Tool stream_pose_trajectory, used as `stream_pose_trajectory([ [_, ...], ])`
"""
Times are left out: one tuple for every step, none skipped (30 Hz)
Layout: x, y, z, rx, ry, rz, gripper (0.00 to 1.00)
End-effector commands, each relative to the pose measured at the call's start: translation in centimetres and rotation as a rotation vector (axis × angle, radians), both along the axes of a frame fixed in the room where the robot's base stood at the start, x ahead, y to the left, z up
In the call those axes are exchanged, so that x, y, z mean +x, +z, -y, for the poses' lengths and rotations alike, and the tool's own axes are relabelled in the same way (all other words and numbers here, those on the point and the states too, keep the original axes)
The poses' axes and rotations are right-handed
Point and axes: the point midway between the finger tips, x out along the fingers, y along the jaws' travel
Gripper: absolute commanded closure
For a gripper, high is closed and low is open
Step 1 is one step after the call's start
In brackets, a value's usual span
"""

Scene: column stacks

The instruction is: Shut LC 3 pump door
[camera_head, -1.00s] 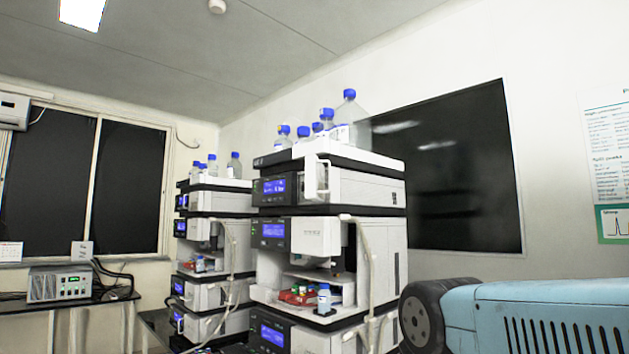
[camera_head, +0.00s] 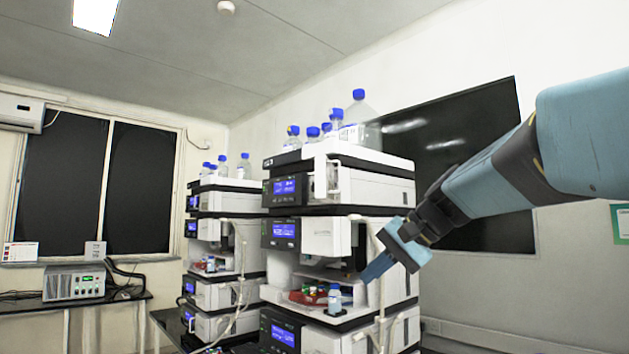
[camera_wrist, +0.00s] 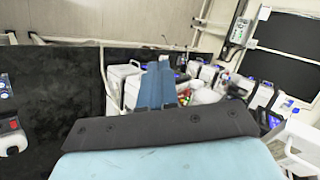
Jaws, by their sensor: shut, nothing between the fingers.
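The nearer instrument column (camera_head: 372,190) stands in the middle of the head view; a label near its top is too small to read surely. Its upper module has a white door-like panel (camera_head: 326,180) that seems to stick out from the front. I cannot tell which column is LC 3 or which panel is its pump door. My gripper (camera_head: 368,274) is shut and empty, pointing down and left in front of the nearer column's right side, beside the open sampler bay. In the wrist view its blue fingers (camera_wrist: 157,86) lie together, pointing at the white modules.
A second column (camera_head: 222,235) stands behind on the left. Blue-capped bottles (camera_head: 357,108) stand on top of the nearer column. A small bottle (camera_head: 335,300) and red tray (camera_head: 308,297) sit in its bay. White tubing (camera_head: 377,290) hangs close to my gripper. A dark wall panel (camera_head: 470,150) is behind.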

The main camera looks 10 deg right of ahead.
Motion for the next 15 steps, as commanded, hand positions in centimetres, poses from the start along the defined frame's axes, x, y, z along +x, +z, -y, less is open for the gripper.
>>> stream_pose_trajectory([
  [1.7,1.8,1.0,0.064,-0.017,0.010,1.00],
  [2.6,2.9,1.6,0.105,-0.025,0.021,1.00],
  [3.7,4.4,2.3,0.158,-0.032,0.034,1.00],
  [4.5,5.6,2.9,0.197,-0.036,0.046,1.00],
  [5.3,6.7,3.6,0.235,-0.040,0.060,1.00],
  [6.3,8.2,4.5,0.284,-0.043,0.079,1.00],
  [7.1,9.3,5.3,0.320,-0.045,0.094,1.00],
  [7.8,10.4,6.1,0.356,-0.046,0.111,1.00],
  [8.6,11.9,7.2,0.400,-0.044,0.134,1.00],
  [9.2,12.9,8.0,0.432,-0.042,0.151,1.00],
  [9.8,13.9,8.8,0.462,-0.040,0.169,1.00],
  [10.4,15.1,9.9,0.498,-0.036,0.194,1.00],
  [10.7,16.0,10.6,0.523,-0.030,0.212,1.00],
  [11.1,16.8,11.3,0.545,-0.026,0.229,1.00],
  [11.4,17.7,12.2,0.570,-0.019,0.250,1.00],
])
